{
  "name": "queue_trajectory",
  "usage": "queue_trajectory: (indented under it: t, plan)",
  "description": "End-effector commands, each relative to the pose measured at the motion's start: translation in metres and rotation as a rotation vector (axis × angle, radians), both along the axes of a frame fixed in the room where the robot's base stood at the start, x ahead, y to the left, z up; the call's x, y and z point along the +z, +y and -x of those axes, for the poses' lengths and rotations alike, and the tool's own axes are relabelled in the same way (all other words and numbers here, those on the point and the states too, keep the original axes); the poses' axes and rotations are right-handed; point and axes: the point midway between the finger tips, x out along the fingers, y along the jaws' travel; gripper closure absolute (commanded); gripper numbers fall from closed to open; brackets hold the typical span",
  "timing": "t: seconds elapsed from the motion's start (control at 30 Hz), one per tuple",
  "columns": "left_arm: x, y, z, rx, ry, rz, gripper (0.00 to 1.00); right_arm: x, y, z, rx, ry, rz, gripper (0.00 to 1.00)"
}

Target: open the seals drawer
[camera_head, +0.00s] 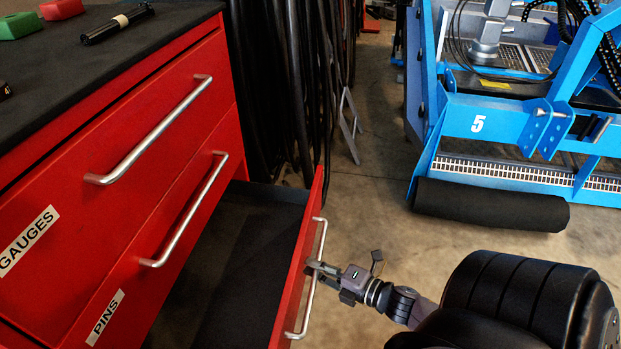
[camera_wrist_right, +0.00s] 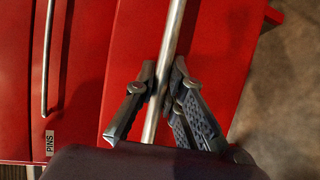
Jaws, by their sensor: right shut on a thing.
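A red cabinet stands at left with drawers labelled GAUGES (camera_head: 28,240) and PINS (camera_head: 105,318), both shut. The drawer below PINS is pulled well out; its dark interior (camera_head: 235,260) looks empty in the part I see. Its red front (camera_head: 300,262) carries a silver bar handle (camera_head: 322,240). No label on that drawer is in sight. My right gripper (camera_head: 322,270) is shut on this handle from the outer side. In the right wrist view, the fingers (camera_wrist_right: 158,88) close around the bar handle (camera_wrist_right: 172,40). My left gripper is not in view.
A green block (camera_head: 18,25), a red block (camera_head: 62,9) and a black cylinder (camera_head: 117,23) lie on the cabinet's dark top (camera_head: 60,70). Black hoses (camera_head: 290,90) hang behind the open drawer. A blue machine frame (camera_head: 480,115) with a black roller (camera_head: 490,205) stands at right. Concrete floor lies between.

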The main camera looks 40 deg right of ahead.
Motion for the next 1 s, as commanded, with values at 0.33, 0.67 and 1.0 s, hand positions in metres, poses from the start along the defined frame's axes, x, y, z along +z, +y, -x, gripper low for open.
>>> queue_trajectory:
  t: [0.33,0.67,1.0]
  plan:
    - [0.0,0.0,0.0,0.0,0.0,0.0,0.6,0.0,-0.001,0.0,-0.002,0.0,0.002,0.8]
    - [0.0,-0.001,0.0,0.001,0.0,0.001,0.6,0.0,-0.001,0.002,-0.001,0.001,0.001,0.8]
    - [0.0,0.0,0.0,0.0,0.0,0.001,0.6,0.009,-0.016,0.058,-0.003,0.005,0.001,0.8]
